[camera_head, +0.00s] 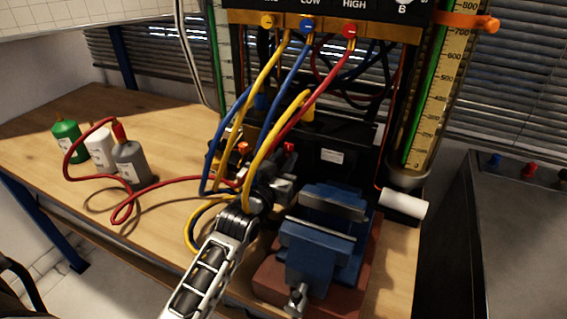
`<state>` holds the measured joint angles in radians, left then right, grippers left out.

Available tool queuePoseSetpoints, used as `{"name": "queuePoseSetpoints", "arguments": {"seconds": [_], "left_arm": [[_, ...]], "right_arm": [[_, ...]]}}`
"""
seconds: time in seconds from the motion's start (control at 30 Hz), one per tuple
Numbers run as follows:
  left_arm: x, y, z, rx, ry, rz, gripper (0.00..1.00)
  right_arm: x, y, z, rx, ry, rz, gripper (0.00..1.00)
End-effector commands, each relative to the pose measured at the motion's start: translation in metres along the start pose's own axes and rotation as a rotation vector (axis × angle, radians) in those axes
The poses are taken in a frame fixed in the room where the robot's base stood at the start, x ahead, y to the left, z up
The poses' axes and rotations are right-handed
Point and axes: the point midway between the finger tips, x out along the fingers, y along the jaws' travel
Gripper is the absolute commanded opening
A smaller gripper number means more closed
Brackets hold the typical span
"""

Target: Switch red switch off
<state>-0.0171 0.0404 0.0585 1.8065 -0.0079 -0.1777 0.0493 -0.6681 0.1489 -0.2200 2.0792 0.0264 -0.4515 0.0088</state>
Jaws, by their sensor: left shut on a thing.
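My left gripper (277,186) reaches up from the bottom centre to the fittings at the foot of the gauge rig. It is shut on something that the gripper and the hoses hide. A small red part (289,147) shows just above the gripper, and an orange part (243,148) shows to its upper left. I cannot tell whether either is the red switch, or its position. A red knob (529,170) stands beside a blue knob (495,160) on the dark cabinet at the right. My right gripper is not in view.
Yellow, blue and red hoses (327,82) hang around the gripper. A blue vise (318,246) stands close on its right. Green, white and grey bottles (130,160) stand on the wooden bench (62,112) at the left, with a red hose (180,181) trailing from them.

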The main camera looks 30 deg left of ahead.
Motion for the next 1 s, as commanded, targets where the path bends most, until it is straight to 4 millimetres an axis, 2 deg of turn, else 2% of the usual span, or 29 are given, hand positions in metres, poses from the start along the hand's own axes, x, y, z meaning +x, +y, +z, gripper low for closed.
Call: {"name": "queuePoseSetpoints", "arguments": {"seconds": [0.07, 0.1, 0.17, 0.2, 0.47, 0.57, 0.77, 1.0], "left_arm": [[0.0, 0.0, 0.001, 0.0, -0.002, 0.0, 0.0], [0.0, 0.0, 0.001, 0.0, -0.002, 0.0, 0.23], [0.0, 0.0, 0.001, 0.0, -0.002, 0.0, 0.39], [0.0, 0.0, 0.001, 0.0, -0.002, 0.0, 0.42], [-0.001, 0.0, 0.0, 0.0, -0.002, 0.0, 0.42], [-0.007, 0.0, 0.001, 0.0, -0.003, 0.0, 0.42], [-0.042, 0.0, 0.003, 0.0, -0.007, 0.0, 0.42], [-0.102, 0.0, 0.003, -0.001, -0.007, 0.0, 0.42]], "right_arm": [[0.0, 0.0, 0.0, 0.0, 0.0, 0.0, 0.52], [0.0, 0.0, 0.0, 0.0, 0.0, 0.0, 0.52], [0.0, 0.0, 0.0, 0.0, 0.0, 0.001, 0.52], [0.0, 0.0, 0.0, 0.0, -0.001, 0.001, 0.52], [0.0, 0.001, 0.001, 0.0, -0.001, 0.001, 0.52], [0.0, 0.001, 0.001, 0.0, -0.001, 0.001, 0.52], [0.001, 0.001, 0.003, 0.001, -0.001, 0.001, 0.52], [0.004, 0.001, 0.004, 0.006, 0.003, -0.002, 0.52]]}}
